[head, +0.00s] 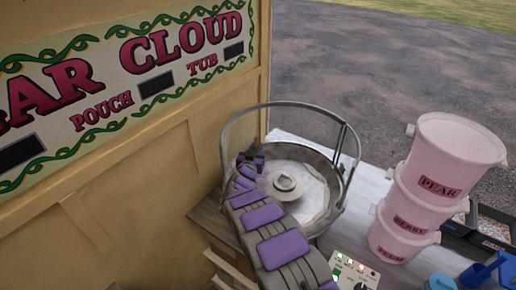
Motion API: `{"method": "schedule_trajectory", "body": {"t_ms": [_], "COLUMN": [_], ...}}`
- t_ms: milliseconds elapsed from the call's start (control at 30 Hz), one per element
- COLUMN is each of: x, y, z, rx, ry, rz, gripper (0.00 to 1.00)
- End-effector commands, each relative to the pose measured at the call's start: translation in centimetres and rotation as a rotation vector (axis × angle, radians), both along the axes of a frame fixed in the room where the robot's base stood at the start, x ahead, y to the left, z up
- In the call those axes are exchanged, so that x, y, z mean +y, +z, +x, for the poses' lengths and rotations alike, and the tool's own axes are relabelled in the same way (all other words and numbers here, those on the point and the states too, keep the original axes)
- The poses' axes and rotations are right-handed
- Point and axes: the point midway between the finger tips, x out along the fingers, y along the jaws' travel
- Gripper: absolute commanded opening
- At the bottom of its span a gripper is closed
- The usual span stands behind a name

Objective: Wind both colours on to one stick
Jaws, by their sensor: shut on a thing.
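A round metal floss machine bowl (334,206) stands on the counter, with a hoop-like rim above it. A pale spinner head (285,186) sits in its middle. My arm, with purple pads, reaches up from the bottom of the head view into the left side of the bowl. My gripper (258,161) is at its end, near the bowl's back left wall and left of the spinner head. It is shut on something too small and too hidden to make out. I cannot tell a stick or any coloured floss from this view.
A control box (350,270) with lit lamps and a knob stands in front of the bowl. Stacked pink tubs (437,160), labelled PEAR, BERRY and probably PLUM, stand right. Dark trays (462,240) and blue items (480,272) crowd the right corner. A wooden sign wall (150,165) closes the left.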

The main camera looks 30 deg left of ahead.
Motion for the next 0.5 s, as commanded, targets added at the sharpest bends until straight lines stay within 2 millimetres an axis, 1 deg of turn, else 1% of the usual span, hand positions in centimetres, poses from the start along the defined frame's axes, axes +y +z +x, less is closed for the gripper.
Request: {"method": "schedule_trajectory", "body": {"t_ms": [133, 200, 300, 500], "x": [-0.8, -1.1, -1.9, -3.9], "y": [-0.3, -0.1, -0.3, -0.3], "z": [-1.7, -2.5, -3.7, -5.0], "rx": [-0.001, -0.004, -0.004, -0.002], "ry": [0.003, 0.003, 0.001, 0.000], "rz": [-0.004, 0.000, -0.003, 0.000], "gripper": [0.00, 0.00, 0.00, 0.00]}}
